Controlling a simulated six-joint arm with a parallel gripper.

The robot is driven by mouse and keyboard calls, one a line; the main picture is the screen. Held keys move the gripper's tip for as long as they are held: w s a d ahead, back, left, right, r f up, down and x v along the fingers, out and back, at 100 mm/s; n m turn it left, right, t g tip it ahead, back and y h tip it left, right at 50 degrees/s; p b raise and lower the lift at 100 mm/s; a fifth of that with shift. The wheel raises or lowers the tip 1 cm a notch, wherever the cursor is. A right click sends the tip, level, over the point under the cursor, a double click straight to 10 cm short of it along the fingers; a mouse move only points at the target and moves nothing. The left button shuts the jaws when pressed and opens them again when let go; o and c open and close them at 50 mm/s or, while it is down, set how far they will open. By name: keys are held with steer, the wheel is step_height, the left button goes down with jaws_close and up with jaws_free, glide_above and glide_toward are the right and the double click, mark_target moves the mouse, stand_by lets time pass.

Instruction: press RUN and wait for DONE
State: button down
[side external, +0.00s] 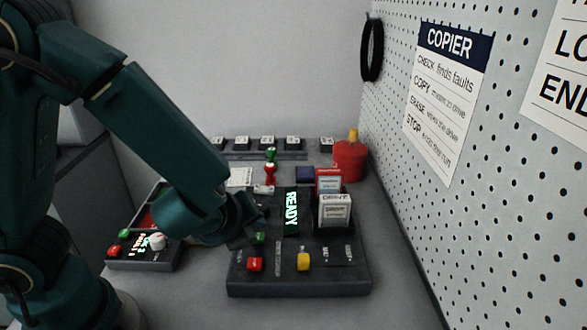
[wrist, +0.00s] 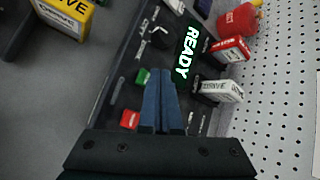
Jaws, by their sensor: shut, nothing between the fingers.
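The dark copier console (side external: 298,285) sits on the bench, and its lit display (side external: 291,212) reads READY in green; the display also shows in the wrist view (wrist: 187,52). A green button (side external: 259,238) and a red button (side external: 255,264) are on its left side, and a yellow button (side external: 303,261) is at the front. I cannot read which button is RUN. My gripper (wrist: 160,74) is shut and empty over the console, its blue fingertips just right of the green button (wrist: 141,77) in the wrist view. I cannot tell whether they touch anything. The yellow button is hidden there.
A white-labelled drive (side external: 334,210) and a red drive (side external: 328,182) stand upright at the console's right. A red canister (side external: 348,162) is behind. A smaller control box (side external: 150,262) with buttons and a knob is left. A pegboard wall (side external: 470,220) bounds the right side.

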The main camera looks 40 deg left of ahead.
mark_target(257, 246)
steer(key=shift+f, duration=0.1)
steer(key=shift+f, duration=0.3)
steer(key=shift+f, duration=0.45)
stand_by(0.6)
steer(key=shift+r, duration=0.9)
steer(key=shift+r, duration=2.5)
